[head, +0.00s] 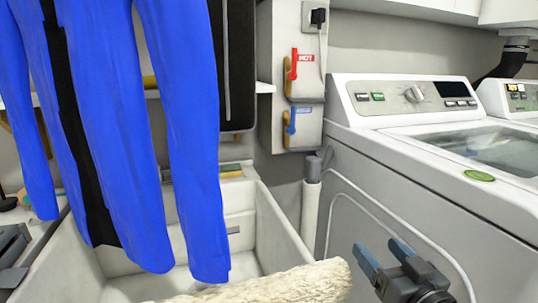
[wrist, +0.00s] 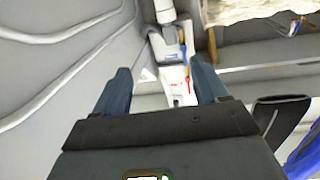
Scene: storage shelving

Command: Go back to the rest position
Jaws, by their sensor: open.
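My gripper (head: 381,251) is at the lower right of the head view, in front of the white washing machine's side. Its two blue-grey fingers are apart with nothing between them. In the wrist view my gripper (wrist: 160,70) also shows its fingers spread and empty. No object is held.
The washing machine (head: 370,205) stands right, a blue garment (head: 185,110) hangs left over a pale sink (head: 275,225). A rough cream-coloured thing (head: 300,284) lies low in front. Red (head: 293,65) and blue (head: 291,121) valve handles are on the back wall.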

